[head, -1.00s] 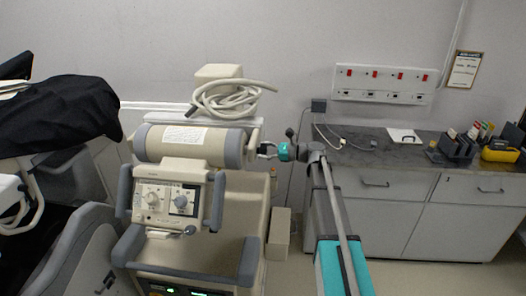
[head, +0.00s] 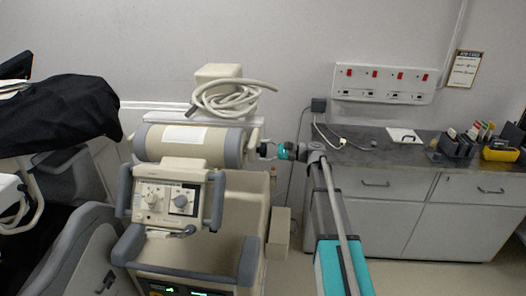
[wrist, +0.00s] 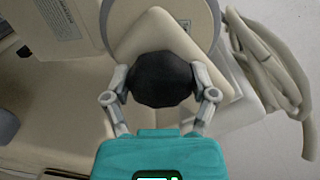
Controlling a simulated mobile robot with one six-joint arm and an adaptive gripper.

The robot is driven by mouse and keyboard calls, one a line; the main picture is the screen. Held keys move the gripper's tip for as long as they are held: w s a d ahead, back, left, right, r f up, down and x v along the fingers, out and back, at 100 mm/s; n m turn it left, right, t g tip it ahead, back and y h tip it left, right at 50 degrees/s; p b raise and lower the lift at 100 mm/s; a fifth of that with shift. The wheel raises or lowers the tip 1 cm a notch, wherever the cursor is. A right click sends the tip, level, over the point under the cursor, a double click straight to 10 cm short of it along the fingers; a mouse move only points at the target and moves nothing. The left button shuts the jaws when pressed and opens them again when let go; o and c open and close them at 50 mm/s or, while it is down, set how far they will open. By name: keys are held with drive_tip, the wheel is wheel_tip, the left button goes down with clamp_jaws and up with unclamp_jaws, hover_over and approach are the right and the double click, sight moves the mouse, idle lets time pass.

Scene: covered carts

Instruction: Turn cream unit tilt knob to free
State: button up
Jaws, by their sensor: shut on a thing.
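The cream unit (head: 240,190) stands left of centre in the head view, with a cream cylinder (head: 212,146) with grey bands lying across its top. A black faceted tilt knob (wrist: 161,80) shows in the middle of the wrist view, in front of a cream plate on the cylinder's end. My gripper (head: 266,150) is at the right end of the cylinder. In the wrist view its fingers (wrist: 161,88) are shut on the knob, one at each side. Any free or locked marking on the knob cannot be made out.
A coiled cream hose (head: 228,98) lies on top of the unit and shows at the right in the wrist view (wrist: 270,70). A grey counter (head: 400,155) with drawers stands at the right. A black cover (head: 65,115) drapes a cart at the left.

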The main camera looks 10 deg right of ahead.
drive_tip(key=n, duration=0.5)
drive_tip(key=shift+n, duration=0.3)
drive_tip(key=n, duration=0.5)
drive_tip(key=shift+f+n, duration=0.15)
drive_tip(key=shift+n, duration=0.25)
drive_tip(key=o, duration=1)
drive_tip(key=shift+d, duration=0.1)
drive_tip(key=v, duration=1.1)
drive_tip(key=shift+s+d, duration=0.15)
drive_tip(key=shift+d, duration=0.2)
drive_tip(key=shift+a, duration=0.1)
